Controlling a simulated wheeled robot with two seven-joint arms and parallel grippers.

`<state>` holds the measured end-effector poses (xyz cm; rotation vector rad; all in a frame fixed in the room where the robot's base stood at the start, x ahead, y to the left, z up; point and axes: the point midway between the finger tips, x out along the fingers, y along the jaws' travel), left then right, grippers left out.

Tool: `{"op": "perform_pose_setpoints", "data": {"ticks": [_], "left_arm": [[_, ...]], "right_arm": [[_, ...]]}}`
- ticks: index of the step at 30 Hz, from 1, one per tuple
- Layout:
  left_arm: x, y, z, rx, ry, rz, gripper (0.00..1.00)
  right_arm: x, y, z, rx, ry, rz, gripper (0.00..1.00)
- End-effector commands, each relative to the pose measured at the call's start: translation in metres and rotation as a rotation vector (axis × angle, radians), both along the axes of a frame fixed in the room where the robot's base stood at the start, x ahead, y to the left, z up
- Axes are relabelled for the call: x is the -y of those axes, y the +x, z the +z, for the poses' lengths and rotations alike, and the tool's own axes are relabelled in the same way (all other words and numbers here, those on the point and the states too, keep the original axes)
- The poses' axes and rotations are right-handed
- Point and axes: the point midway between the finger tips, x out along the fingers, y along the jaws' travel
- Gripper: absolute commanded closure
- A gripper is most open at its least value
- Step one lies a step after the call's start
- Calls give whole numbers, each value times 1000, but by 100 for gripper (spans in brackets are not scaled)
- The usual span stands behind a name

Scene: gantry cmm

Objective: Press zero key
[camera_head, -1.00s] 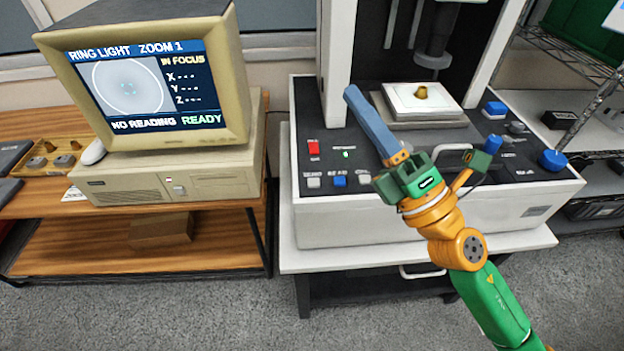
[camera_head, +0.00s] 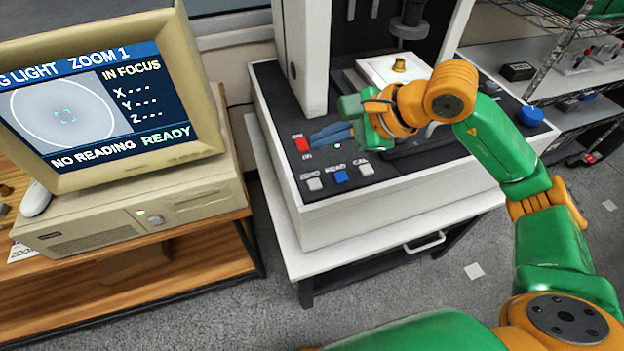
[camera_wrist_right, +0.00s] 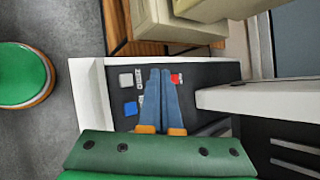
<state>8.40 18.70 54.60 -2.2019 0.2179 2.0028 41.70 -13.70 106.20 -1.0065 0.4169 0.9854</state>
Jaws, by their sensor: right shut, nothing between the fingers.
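The zero key is a small grey-white square button (camera_head: 314,183) labelled ZERO at the front left of the machine's dark panel. In the right wrist view the pale key (camera_wrist_right: 126,79) lies left of the finger tips. My right gripper (camera_head: 314,139) is shut and empty, its blue fingers pointing left over the panel. Its tips show near the red key, behind the zero key. In the right wrist view the closed fingers (camera_wrist_right: 160,72) lie between the pale key and the red key. Their height above the panel is hard to tell. My left gripper is not in view.
Beside the zero key are the blue READ key (camera_head: 340,177) and grey CAL key (camera_head: 366,169); the red key (camera_head: 301,144) is behind. A white column (camera_head: 304,50) rises behind. The monitor (camera_head: 100,100) reads NO READING, READY. A brass part (camera_head: 399,64) sits on the white block.

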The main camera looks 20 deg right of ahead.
Motion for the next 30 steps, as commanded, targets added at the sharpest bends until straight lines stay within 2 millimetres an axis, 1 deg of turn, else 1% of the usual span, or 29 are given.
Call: {"op": "perform_pose_setpoints", "data": {"ticks": [5, 8, 17, 22, 25, 30], "left_arm": [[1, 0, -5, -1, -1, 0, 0], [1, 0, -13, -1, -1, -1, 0], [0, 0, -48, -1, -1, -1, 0], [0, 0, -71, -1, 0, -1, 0], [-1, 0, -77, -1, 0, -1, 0], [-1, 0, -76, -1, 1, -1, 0]], "right_arm": [[-1, 0, -6, -1, 2, 1, 100], [-1, 0, -16, -1, 3, 1, 100], [-1, 0, -60, -2, 3, 2, 100], [-1, 0, -84, -1, 3, 1, 100], [-1, 0, -90, 0, 4, 1, 100], [-1, 0, -88, -1, 4, 2, 100]]}}
